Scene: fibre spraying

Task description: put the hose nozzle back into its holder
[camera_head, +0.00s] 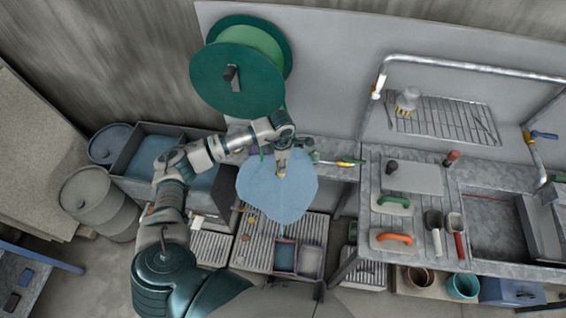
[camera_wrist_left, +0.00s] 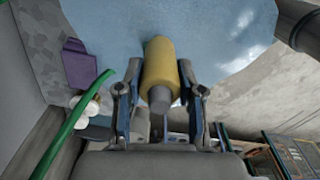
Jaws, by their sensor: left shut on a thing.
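My left gripper (camera_head: 282,158) is shut on the yellow hose nozzle (camera_wrist_left: 160,72), in front of a light blue, glossy sheet-like shape (camera_head: 272,195). In the left wrist view the two fingers of the left gripper (camera_wrist_left: 160,100) press the nozzle's sides, and its grey end points toward the camera. The nozzle shows as a small yellow spot in the head view (camera_head: 281,174). A green hose (camera_wrist_left: 72,128) runs at the left of the wrist view; its link to the nozzle is hidden. I cannot make out the holder for certain. My right gripper is not in view.
A green hose reel (camera_head: 238,80) is mounted on the grey back panel. A metal workbench (camera_head: 440,215) with trowels and brushes stands at the right. A yellow-and-green tool (camera_head: 347,162) lies by its left edge. Grey barrels (camera_head: 100,200) stand at the left.

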